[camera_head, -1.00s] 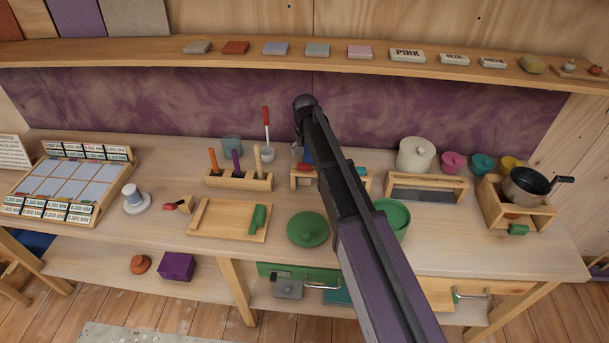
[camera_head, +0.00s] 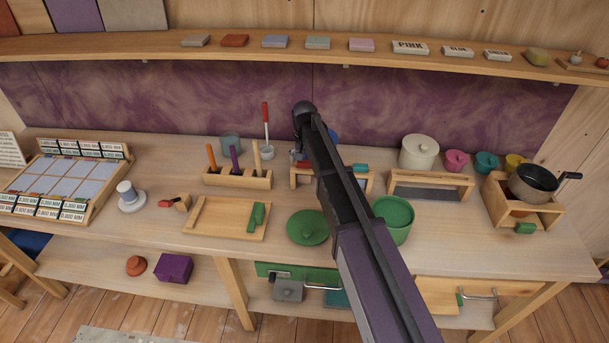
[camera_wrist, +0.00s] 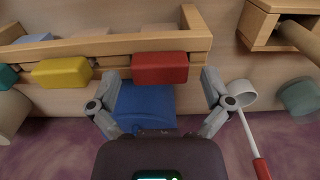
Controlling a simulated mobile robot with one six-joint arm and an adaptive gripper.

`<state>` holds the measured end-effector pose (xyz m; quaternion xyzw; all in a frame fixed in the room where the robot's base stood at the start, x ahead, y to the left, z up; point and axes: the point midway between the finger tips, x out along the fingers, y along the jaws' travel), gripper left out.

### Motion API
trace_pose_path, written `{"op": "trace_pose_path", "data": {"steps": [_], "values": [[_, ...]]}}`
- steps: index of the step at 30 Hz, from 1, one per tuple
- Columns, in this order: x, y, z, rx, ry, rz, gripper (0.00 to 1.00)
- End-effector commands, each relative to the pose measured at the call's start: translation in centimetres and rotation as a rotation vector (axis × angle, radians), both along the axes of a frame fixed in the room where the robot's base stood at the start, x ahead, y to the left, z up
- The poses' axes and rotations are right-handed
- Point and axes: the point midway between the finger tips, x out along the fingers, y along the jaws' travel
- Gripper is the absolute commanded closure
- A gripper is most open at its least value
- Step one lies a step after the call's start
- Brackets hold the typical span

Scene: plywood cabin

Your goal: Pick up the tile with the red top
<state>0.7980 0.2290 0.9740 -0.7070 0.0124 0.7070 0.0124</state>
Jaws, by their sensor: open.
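A tile with a red top (camera_wrist: 159,68) sits at the edge of a light wooden rack (camera_wrist: 110,45) in the wrist view, beside a yellow tile (camera_wrist: 62,72). My gripper (camera_wrist: 161,86) is open, with one finger toward each side of the red tile. Nothing is held. A blue object (camera_wrist: 144,105) lies below the red tile in that view, between the fingers. In the head view my arm covers the middle of the rack (camera_head: 297,181) and hides my fingers; only a little red shows beside the arm.
A grey-white cup with a red-handled stick (camera_wrist: 241,95) stands close to the right finger in the wrist view. In the head view, a pen holder (camera_head: 238,180) is left of the rack, a green pot (camera_head: 393,222) right. A shelf (camera_head: 150,46) runs above the bench.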

Motion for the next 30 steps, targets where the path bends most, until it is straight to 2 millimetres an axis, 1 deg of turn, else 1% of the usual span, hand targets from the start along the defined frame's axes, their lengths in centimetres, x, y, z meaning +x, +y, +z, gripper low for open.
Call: {"op": "trace_pose_path", "data": {"steps": [1,4,23,24,26,27,30], "values": [[0.01,-0.01,-0.55,0.000,0.000,0.000,0.00],[0.01,-0.01,-0.78,0.000,0.000,0.000,0.00],[0.00,-0.01,-0.77,0.000,0.000,0.000,0.00],[0.00,-0.01,-0.77,0.000,0.000,0.000,0.06],[0.00,0.00,-0.77,0.000,0.000,0.000,0.24],[0.00,0.00,-0.77,0.000,0.000,0.000,0.36],[0.00,0.00,-0.77,0.000,0.000,0.000,0.64]]}}
